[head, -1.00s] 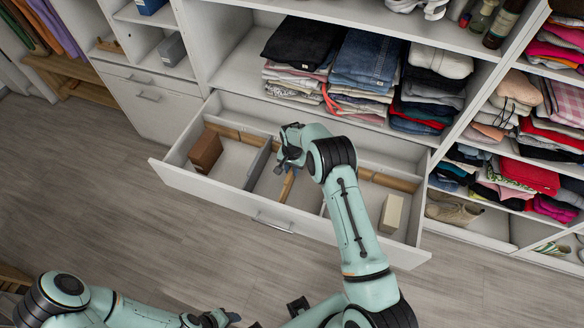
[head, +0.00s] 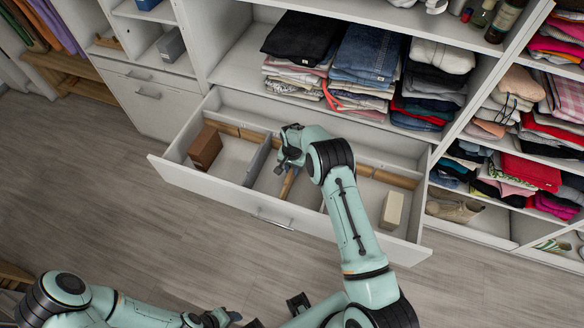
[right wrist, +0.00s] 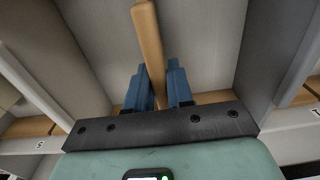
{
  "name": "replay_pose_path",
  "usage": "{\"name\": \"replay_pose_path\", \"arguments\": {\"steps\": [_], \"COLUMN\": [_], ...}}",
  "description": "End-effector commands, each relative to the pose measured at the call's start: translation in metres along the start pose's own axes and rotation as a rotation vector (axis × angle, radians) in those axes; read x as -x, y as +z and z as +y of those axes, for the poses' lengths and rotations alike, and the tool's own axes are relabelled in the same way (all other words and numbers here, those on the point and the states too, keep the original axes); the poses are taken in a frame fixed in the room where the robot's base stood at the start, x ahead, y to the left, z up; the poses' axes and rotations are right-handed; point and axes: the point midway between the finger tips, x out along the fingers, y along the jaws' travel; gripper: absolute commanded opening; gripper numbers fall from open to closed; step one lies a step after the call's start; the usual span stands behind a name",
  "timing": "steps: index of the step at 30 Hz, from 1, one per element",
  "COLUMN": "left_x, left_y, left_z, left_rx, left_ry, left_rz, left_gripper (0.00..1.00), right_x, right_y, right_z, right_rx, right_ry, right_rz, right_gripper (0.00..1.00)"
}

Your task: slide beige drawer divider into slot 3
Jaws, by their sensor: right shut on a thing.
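The beige divider (head: 288,184) is a narrow tan strip inside the open drawer (head: 225,196), between a grey divider (head: 257,161) and the drawer's right part. My right gripper (head: 282,167) reaches down over the drawer and is shut on the beige divider. In the right wrist view its blue fingers (right wrist: 156,70) stand on both sides of the beige divider (right wrist: 146,30), which runs lengthwise between panels on either side. Whether its lower edge sits in a slot is hidden. My left gripper (head: 216,318) is low at the bottom edge, away from the drawer; its fingers are unclear.
The drawer holds a brown box (head: 205,148) at left and a cream box (head: 392,211) at right. A tan slotted rail (head: 390,180) runs along its back. Shelves with folded clothes (head: 360,75) rise behind. The floor (head: 100,200) at left is clear.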

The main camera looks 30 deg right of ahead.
Motion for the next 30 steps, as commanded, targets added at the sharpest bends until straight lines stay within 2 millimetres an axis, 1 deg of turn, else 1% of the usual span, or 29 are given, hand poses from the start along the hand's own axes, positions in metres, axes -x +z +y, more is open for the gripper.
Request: {"name": "replay_pose_path", "arguments": {"steps": [6, 7, 9, 17, 20, 23, 25, 30], "left_x": [-0.002, -0.002, -0.002, -0.002, -0.002, -0.003, -0.004, -0.007], "left_y": [0.001, 0.001, 0.001, 0.001, 0.001, 0.001, 0.002, 0.003], "left_z": [-0.001, -0.001, -0.001, -0.001, -0.001, -0.002, -0.002, -0.003], "left_rx": [0.001, 0.0, 0.0, 0.0, 0.0, 0.001, 0.001, 0.002], "left_ry": [-0.001, 0.0, 0.0, 0.0, -0.001, -0.001, -0.001, -0.001], "left_rz": [-0.001, -0.001, -0.001, -0.001, -0.001, -0.002, -0.003, -0.004], "left_gripper": [0.51, 0.51, 0.51, 0.51, 0.51, 0.51, 0.51, 0.51], "right_x": [-0.005, -0.005, -0.004, -0.005, -0.001, 0.012, 0.025, 0.064], "right_y": [0.0, 0.0, 0.0, 0.0, 0.0, -0.001, -0.001, -0.001], "right_z": [0.0, 0.0, 0.0, 0.0, 0.0, -0.001, -0.001, -0.001], "right_rx": [0.0, 0.0, 0.0, 0.0, 0.0, 0.0, 0.0, 0.0], "right_ry": [0.0, -0.001, -0.001, 0.0, 0.0, -0.002, -0.003, -0.003], "right_rz": [0.0, 0.001, 0.001, 0.0, 0.001, 0.003, 0.003, 0.003], "right_gripper": [0.0, 0.31, 0.51, 0.51, 0.51, 0.51, 0.51, 0.51]}}
